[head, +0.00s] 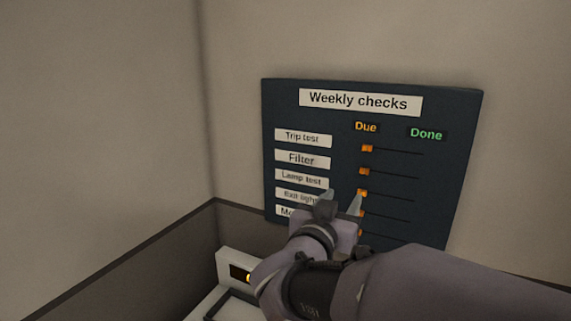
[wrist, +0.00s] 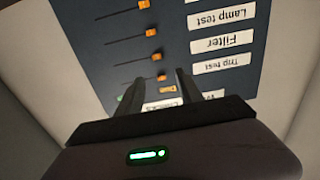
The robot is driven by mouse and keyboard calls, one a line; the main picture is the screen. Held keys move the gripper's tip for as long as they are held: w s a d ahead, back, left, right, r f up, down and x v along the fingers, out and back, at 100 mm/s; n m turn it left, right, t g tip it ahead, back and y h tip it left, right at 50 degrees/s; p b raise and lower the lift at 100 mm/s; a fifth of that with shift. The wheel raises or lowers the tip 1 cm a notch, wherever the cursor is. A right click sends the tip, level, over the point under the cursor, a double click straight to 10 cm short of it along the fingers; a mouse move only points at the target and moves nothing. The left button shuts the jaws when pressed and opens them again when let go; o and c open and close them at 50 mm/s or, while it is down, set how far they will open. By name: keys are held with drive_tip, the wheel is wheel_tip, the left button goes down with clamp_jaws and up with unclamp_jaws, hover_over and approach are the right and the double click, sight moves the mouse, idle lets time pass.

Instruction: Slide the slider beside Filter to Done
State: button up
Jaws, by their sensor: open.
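A dark board headed "Weekly checks" (head: 455,165) hangs on the wall, with rows of labels and orange sliders. The Filter label (head: 301,159) is in the second row. Its orange slider (head: 364,171) sits at the left end of its track, under Due (head: 366,127); Done (head: 426,134) is to the right. The upside-down wrist view also shows the Filter label (wrist: 224,42) and its slider (wrist: 157,56). My gripper (head: 343,197) is open and empty, in front of the lower rows in the head view. Its fingers (wrist: 198,85) appear near the Due end in the wrist view.
The Trip test slider (head: 367,148) is just above and the Lamp test slider (head: 362,193) just below, both at the Due end. My arm hides part of the lower rows.

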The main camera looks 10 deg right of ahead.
sight(364, 171)
drive_tip(key=x, duration=0.5)
drive_tip(key=b+x, duration=0.1)
drive_tip(key=x, duration=0.4)
drive_tip(key=d+b+x, duration=0.1)
drive_tip(key=x, duration=0.5)
drive_tip(key=shift+s+a+r, duration=0.1)
drive_tip(key=shift+s, duration=0.2)
drive_tip(key=shift+c, duration=0.2)
clamp_jaws()
